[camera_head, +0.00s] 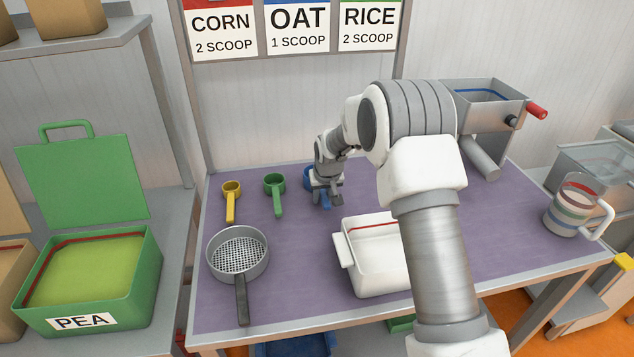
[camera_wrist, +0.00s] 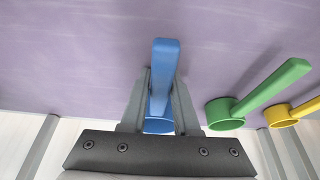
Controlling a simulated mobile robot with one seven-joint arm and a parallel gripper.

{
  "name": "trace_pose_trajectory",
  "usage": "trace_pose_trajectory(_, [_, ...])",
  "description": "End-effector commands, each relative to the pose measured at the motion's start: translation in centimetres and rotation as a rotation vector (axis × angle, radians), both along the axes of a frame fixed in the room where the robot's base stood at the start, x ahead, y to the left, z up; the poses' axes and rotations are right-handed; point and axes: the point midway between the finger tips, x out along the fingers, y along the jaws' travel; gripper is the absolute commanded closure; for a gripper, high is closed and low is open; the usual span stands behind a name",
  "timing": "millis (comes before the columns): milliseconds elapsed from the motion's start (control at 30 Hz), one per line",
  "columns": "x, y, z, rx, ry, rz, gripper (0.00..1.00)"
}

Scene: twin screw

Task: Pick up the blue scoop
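The blue scoop (camera_head: 325,199) is at the back of the purple table, partly hidden by my gripper (camera_head: 327,198) in the head view. In the wrist view, the blue scoop's handle (camera_wrist: 164,60) runs between the two fingers of my gripper (camera_wrist: 163,80) and sticks out beyond their tips. The fingers lie close along both sides of the handle with no clear gap, so the gripper looks shut on it. The scoop's cup shows only partly, low between the fingers. In the head view the scoop appears at table level; I cannot tell any small lift.
A green scoop (camera_head: 275,188) and a yellow scoop (camera_head: 231,195) lie left of the blue one. A sieve (camera_head: 238,252) and a white bin (camera_head: 349,264) are nearer on the table (camera_head: 300,300). A hopper (camera_head: 490,103) and a measuring jug (camera_head: 571,212) stand at right.

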Motion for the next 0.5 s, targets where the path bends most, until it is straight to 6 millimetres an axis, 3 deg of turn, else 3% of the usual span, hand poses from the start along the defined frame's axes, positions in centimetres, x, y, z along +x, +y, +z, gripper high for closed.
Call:
trace_pose_trajectory(33, [0.0,0.0,0.0,0.0,0.0,0.0,0.81])
trace_pose_trajectory(133, [0.0,0.0,0.0,0.0,0.0,0.0,0.99])
trace_pose_trajectory(500, [0.03,0.01,0.07,0.0,-0.001,0.0,1.0])
